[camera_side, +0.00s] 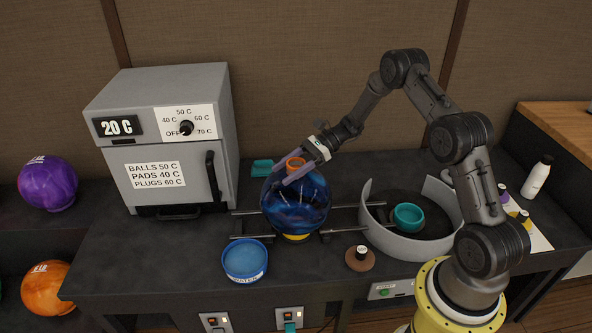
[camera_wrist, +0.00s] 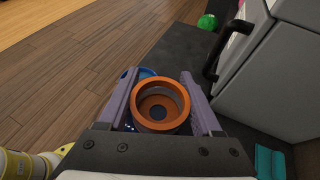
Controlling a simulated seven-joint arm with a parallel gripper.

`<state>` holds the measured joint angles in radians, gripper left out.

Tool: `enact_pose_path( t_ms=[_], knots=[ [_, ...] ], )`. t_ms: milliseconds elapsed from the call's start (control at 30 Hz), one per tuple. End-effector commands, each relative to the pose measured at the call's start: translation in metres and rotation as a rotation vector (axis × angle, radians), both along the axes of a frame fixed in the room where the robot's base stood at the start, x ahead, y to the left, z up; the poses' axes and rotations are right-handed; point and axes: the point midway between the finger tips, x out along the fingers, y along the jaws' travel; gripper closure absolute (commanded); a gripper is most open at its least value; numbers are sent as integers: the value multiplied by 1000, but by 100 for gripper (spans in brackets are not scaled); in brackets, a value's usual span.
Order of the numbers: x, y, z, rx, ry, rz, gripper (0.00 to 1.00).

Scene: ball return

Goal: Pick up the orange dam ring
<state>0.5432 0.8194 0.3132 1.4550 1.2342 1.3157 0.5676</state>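The orange dam ring (camera_side: 296,162) sits at the top of the dark blue bowling ball (camera_side: 297,205) on the bench. In the wrist view the ring (camera_wrist: 160,103) lies between the two purple fingers of my gripper (camera_wrist: 162,80), with a blue disc inside its opening. In the side view my gripper (camera_side: 290,177) reaches down from the upper right, fingers at the ring and over the ball's top. The fingers are close to the ring's sides; I cannot tell whether they press on it. The ring shows no clear lift off the ball.
A grey oven (camera_side: 165,140) stands left of the ball. A blue water bowl (camera_side: 246,260) is in front. A curved grey wall (camera_side: 440,238) around a teal cup (camera_side: 407,217) stands right.

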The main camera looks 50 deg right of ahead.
Motion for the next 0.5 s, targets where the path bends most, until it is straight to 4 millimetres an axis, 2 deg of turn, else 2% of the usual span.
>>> enact_pose_path(
  t_ms=[33, 200, 233, 500],
  knots=[
    [0, 0, 0, 0, 0, 0, 54],
    [0, 0, 0, 0, 0, 0, 85],
    [0, 0, 0, 0, -1, 0, 88],
    [0, 0, 2, 0, -1, 0, 88]
  ],
)
